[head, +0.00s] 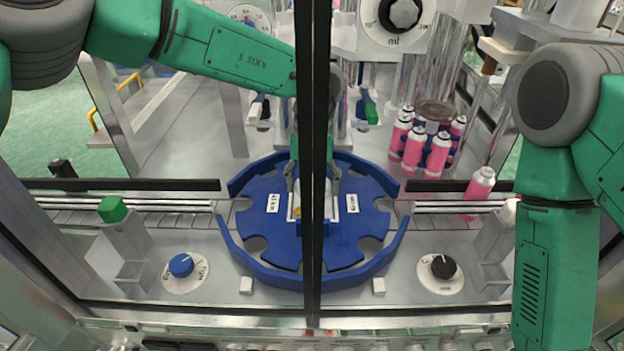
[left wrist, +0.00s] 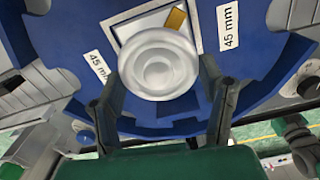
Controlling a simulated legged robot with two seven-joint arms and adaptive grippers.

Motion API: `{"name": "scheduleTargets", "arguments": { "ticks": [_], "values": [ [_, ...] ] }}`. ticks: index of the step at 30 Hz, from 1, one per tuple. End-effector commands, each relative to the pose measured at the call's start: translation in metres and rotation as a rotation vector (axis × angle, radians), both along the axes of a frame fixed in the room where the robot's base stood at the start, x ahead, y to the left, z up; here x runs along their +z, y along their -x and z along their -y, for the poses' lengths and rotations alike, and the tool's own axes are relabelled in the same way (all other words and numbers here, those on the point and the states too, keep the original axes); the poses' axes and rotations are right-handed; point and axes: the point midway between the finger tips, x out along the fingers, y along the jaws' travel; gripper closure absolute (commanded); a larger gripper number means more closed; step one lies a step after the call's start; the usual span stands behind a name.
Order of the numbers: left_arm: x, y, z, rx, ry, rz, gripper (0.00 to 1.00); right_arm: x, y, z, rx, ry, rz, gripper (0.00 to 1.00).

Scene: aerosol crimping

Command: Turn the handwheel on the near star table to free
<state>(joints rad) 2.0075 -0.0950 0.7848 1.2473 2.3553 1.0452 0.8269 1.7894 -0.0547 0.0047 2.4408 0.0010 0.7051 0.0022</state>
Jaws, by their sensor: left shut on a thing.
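The near star table is a round blue disc (head: 262,243) with notches in its rim and white 45 mm labels. It also fills much of the left wrist view (left wrist: 120,35). Its handwheel (left wrist: 158,62) is a round whitish knob at the centre, with a yellow mark (left wrist: 176,19) beside it. My left gripper (left wrist: 158,80) reaches down over the centre, with one finger on each side of the handwheel, shut on it. In the head view a dark upright post hides most of the handwheel and part of this gripper (head: 313,182). My right gripper is out of the picture.
Dark door frames and the post stand between the camera and the table. A blue guide rail (head: 262,275) curves around the disc. Several pink cans (head: 413,150) stand at the back right, another (head: 480,186) by the right conveyor. Dial knobs (head: 181,265) (head: 443,266) flank the disc.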

Motion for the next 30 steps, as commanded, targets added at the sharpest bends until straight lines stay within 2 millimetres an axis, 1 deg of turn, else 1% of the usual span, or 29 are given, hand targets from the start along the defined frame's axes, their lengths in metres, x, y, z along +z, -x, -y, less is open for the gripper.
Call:
{"name": "scheduleTargets", "arguments": {
  "ticks": [1, 14, 15, 16, 23, 25, 28, 30],
  "values": [
    [0.005, -0.005, 0.000, 0.010, 0.007, 0.014, 0.66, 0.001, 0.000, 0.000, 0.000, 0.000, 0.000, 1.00],
    [0.004, -0.005, 0.000, 0.018, 0.006, 0.014, 0.66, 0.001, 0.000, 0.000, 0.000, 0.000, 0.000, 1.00],
    [0.004, -0.005, 0.000, 0.018, 0.006, 0.014, 0.23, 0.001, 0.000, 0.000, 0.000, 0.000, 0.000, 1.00],
    [0.004, -0.005, 0.000, 0.018, 0.005, 0.013, 0.16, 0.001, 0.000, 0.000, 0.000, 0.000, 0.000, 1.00],
    [0.003, -0.002, 0.000, 0.015, 0.002, 0.007, 0.16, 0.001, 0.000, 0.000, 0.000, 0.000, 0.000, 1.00],
    [0.004, -0.001, 0.000, 0.015, 0.002, 0.007, 0.16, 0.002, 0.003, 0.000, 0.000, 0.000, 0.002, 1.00],
    [0.013, -0.002, 0.000, 0.016, 0.002, 0.008, 0.16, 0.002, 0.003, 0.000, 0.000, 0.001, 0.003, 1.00],
    [0.024, -0.002, 0.000, 0.015, 0.004, 0.008, 0.16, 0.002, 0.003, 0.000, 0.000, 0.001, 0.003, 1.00]
  ]
}}
